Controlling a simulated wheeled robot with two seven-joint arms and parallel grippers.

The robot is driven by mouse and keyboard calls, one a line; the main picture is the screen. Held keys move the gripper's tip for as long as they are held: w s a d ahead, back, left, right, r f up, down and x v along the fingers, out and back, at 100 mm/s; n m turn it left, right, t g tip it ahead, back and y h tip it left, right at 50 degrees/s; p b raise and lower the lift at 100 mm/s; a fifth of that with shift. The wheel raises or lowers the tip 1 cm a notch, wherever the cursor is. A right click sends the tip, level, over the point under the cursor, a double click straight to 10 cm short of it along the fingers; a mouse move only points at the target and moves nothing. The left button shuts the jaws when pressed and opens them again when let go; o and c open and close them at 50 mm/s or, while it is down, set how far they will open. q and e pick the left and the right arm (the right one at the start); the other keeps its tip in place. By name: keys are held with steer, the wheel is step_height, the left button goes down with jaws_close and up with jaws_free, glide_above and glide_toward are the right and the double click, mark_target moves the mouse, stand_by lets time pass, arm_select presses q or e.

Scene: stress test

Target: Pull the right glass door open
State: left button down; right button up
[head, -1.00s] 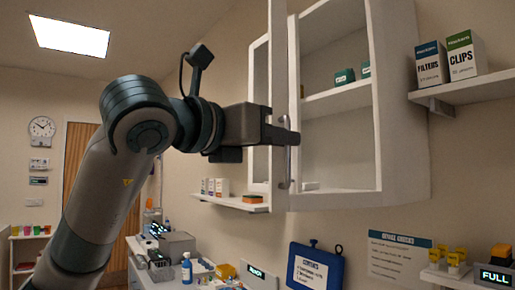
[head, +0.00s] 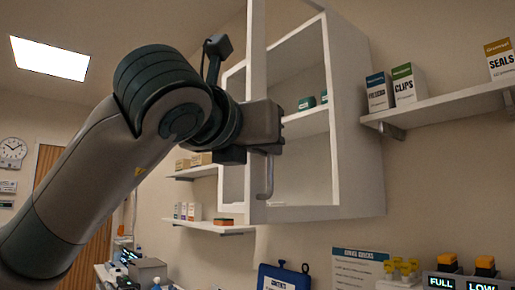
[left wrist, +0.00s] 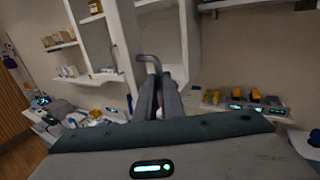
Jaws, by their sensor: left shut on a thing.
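The white wall cabinet (head: 358,130) is in the middle of the head view, with small green boxes (head: 306,103) on its inner shelf. The right glass door's white stile (head: 256,60) stands out in front of the cabinet, so the door is at least partly open; the angle is hard to tell. Its grey bar handle (head: 267,180) hangs below my left gripper (head: 273,150), which is shut on it. The left wrist view shows the two fingers (left wrist: 158,88) close together at the handle's bent upper end (left wrist: 149,60). My right gripper is out of view.
A wall shelf (head: 440,110) with labelled boxes (head: 403,84) is right of the cabinet. Small shelves (head: 215,227) with little boxes are on the left. Below are a blue clipboard (head: 283,278) and lit FULL and LOW units (head: 440,282).

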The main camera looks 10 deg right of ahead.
arm_select(q)
steer(key=c, duration=2)
jaws_free()
steer(key=shift+d, duration=0.1)
steer(key=shift+c, duration=0.2)
steer(key=shift+o, duration=0.9)
steer(key=shift+w+d+f, duration=0.1)
steer(key=shift+w+d, duration=0.15)
steer(key=shift+d, duration=0.15)
steer(key=shift+s+a, duration=0.15)
steer(key=shift+a, duration=0.15)
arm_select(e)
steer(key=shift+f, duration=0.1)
